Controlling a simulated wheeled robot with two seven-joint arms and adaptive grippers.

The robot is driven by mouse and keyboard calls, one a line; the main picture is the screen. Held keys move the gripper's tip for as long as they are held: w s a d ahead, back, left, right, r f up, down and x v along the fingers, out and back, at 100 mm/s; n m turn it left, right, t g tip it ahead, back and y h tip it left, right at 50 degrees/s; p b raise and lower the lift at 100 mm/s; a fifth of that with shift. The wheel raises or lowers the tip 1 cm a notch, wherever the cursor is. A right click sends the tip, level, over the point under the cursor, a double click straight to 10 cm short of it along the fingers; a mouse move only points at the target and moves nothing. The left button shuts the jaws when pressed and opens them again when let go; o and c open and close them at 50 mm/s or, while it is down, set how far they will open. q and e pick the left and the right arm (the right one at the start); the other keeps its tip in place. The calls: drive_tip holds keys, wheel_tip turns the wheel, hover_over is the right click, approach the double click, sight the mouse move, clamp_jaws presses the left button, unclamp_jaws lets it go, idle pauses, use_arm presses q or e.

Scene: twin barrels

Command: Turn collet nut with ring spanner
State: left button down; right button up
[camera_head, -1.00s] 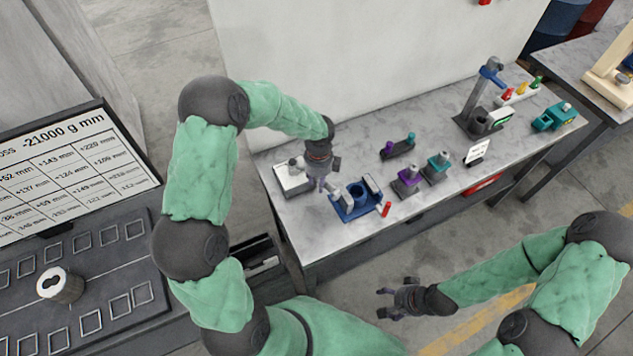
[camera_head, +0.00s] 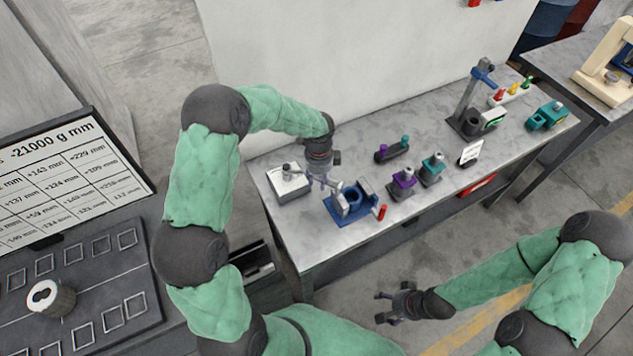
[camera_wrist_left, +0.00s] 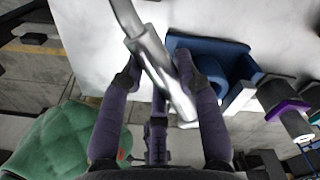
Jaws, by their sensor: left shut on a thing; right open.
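My left gripper (camera_head: 318,181) is shut on a shiny grey metal bar with a thicker, sleeve-like section, which looks like the spanner (camera_head: 331,185). In the left wrist view, the fingertips close on this thick section of the spanner (camera_wrist_left: 163,72), and its thinner end runs out of the top of the picture. The blue fixture (camera_head: 346,211) with a round blue cup stands on the bench just right of the gripper; it also shows in the left wrist view (camera_wrist_left: 200,45). I cannot make out the collet nut clearly. My right gripper (camera_head: 388,307) is open and empty, in front of the bench.
A white box (camera_head: 289,187) stands left of the fixture on the grey bench (camera_head: 330,245). A red peg (camera_head: 382,213), a purple block (camera_head: 401,188) and a teal block (camera_head: 431,172) stand to the right. A post stand (camera_head: 468,105) is farther back. The front-left bench top is clear.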

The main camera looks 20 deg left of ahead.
use_arm(q)
drive_tip(key=shift+w+r, duration=0.1)
drive_tip(key=shift+w, duration=0.25)
drive_tip(key=shift+n, duration=0.3)
drive_tip(key=shift+w+n+b, duration=0.35)
drive_tip(key=shift+w+n, duration=0.55)
drive_tip(key=shift+w, duration=0.2)
drive_tip(key=shift+w+a+n+b, duration=0.25)
drive_tip(key=shift+w+n+b, duration=0.05)
drive_tip(key=shift+w+n, duration=0.7)
drive_tip(key=shift+w+a+n, duration=0.4)
drive_tip(key=shift+w+n, duration=0.45)
drive_tip(key=shift+n, duration=0.15)
drive_tip(key=shift+s+d+m, duration=0.15)
drive_tip(key=shift+s+m, duration=0.1)
drive_tip(key=shift+m, duration=0.05)
